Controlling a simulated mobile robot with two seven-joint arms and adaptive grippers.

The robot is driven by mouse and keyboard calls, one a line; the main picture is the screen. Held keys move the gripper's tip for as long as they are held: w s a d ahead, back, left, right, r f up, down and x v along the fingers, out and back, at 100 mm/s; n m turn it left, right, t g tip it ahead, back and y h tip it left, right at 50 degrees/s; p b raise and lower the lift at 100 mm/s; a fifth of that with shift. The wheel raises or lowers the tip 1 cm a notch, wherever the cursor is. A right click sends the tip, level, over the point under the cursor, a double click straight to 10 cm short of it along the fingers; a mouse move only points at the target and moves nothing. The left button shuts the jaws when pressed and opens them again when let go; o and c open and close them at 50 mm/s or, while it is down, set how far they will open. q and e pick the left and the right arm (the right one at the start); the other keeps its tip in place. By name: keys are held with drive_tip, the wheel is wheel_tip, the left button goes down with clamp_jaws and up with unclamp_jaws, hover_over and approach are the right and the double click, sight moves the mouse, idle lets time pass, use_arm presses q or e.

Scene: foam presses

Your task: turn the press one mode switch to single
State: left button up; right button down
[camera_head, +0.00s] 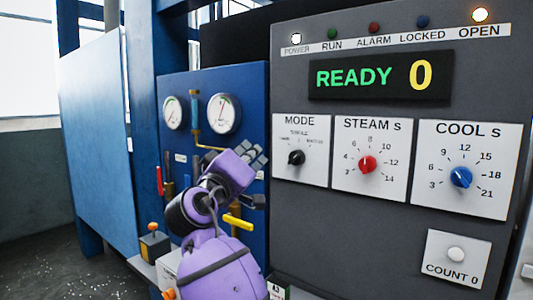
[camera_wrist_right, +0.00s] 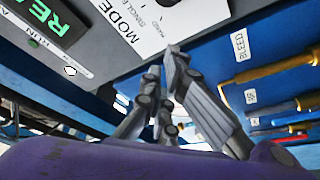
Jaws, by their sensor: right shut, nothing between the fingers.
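The mode switch (camera_head: 296,157) is a small black knob on a white plate (camera_head: 286,177) marked MODE, at the left edge of the grey press panel. A SINGLE label sits above the knob; the other labels and the knob's exact pointing are too small to read surely. My right gripper (camera_head: 254,155) is shut and empty, just left of the plate and apart from the knob. In the right wrist view the shut fingers (camera_wrist_right: 172,58) point up toward the MODE plate (camera_wrist_right: 133,22); the knob is not clearly visible there. My left gripper is not in view.
Right of it are the red STEAM knob (camera_head: 367,164), the blue COOL knob (camera_head: 461,177) and a white COUNT button (camera_head: 456,254). The display (camera_head: 380,76) reads READY 0. Gauges (camera_head: 222,114) and a yellow valve handle (camera_head: 238,222) are close to my right arm.

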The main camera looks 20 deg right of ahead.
sight(295, 158)
drive_tip(key=p+x, duration=0.1)
drive_tip(key=x, duration=0.8)
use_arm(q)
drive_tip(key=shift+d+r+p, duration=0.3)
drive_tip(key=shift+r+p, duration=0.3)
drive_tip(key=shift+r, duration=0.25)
use_arm(e)
drive_tip(key=s+d+f, duration=0.1)
drive_tip(key=s+f, duration=0.1)
drive_tip(key=f, duration=0.1)
drive_tip(key=shift+s+d, duration=0.2)
drive_tip(key=shift+d, duration=0.15)
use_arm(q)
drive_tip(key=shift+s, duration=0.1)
